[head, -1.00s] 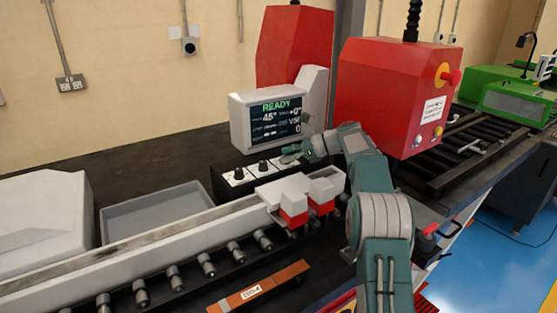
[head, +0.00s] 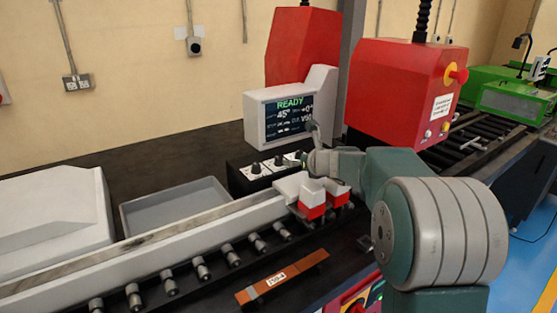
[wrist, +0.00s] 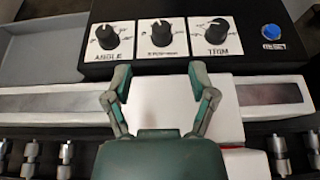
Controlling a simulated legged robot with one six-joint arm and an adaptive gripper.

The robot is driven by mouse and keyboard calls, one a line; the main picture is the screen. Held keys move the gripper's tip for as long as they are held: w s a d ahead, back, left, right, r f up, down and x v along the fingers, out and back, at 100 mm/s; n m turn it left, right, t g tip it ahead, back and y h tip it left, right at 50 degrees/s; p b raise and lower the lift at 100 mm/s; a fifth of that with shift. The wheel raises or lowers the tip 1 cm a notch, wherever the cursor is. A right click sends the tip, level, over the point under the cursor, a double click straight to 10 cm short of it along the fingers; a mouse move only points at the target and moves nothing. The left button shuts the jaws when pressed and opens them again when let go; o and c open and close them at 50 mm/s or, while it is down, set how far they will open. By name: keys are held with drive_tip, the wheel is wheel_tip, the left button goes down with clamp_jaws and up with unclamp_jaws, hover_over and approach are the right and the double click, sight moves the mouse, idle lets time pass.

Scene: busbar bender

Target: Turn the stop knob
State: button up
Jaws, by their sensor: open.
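A black control box (wrist: 255,25) carries three black knobs on white plates. The left knob (wrist: 104,37) is labelled ANGLE and the right knob (wrist: 216,32) is labelled TRIM. The middle knob (wrist: 162,33) has a label too small to read surely; it may be the stop knob. My gripper (wrist: 160,74) is open and empty, its two fingertips apart, just below the middle knob in the wrist view and not touching it. In the head view my gripper (head: 311,146) is at the right end of the box (head: 240,180), partly hiding the right knob.
A blue RESET button (wrist: 271,31) sits right of the knobs. A screen (head: 291,115) reading READY stands behind the box. White and red blocks (head: 313,200) stand close below my gripper. A grey tray (head: 175,207) lies left, and a red machine head (head: 400,95) stands right.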

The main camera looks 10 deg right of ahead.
sight(280, 158)
drive_tip(key=x, duration=1)
drive_tip(key=shift+w+a, duration=0.1)
drive_tip(key=shift+w, duration=0.2)
clamp_jaws()
